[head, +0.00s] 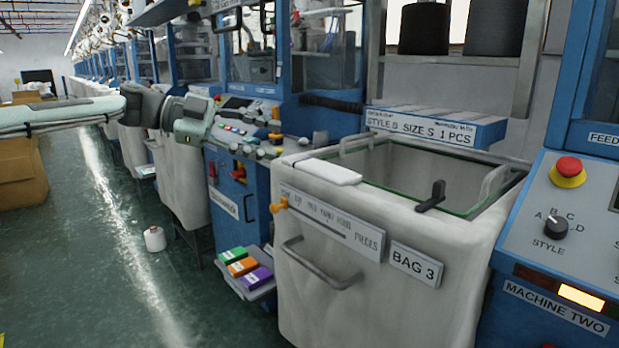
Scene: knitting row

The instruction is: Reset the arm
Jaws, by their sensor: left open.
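My left arm comes in from the left edge at mid height, stretched out over the aisle. Its left gripper (212,119) is open and empty, in front of the control panel of a blue knitting machine. I see nothing between its fingers. The gripper appears apart from the white bag bin and overlaps the panel in the picture, so its exact gap to the machine is hard to judge. My right gripper is not in view.
A white bin labelled BAG 3 (415,265) stands at centre right. MACHINE TWO's panel (560,235) with a red button (569,166) is at the right. A small rack of coloured boxes (243,267) and a white yarn cone (155,239) are low down. The green aisle floor (100,270) is mostly clear.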

